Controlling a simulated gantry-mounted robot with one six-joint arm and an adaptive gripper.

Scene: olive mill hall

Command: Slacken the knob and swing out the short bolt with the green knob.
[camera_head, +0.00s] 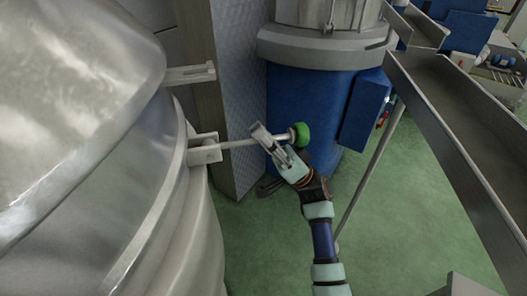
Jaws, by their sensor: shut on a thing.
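The short bolt (236,144) has a pale metal shank and a green knob (302,134) on its outer end. Its inner end sits in the lower forked lug (205,151) on the steel vessel's side. The bolt points outward to the right, roughly level in the picture, clear of the upper slotted lug (190,75). My gripper (267,142) is shut on the bolt's shank just inboard of the knob. Its fingers hide part of the shank there. My arm comes up from the bottom of the picture.
The large steel vessel (205,240) fills the left side, with its domed lid (70,75) above. A grey post (205,60) and a blue machine (305,95) stand behind the bolt. A metal chute (445,110) slopes along the right. Green floor (400,220) is open below.

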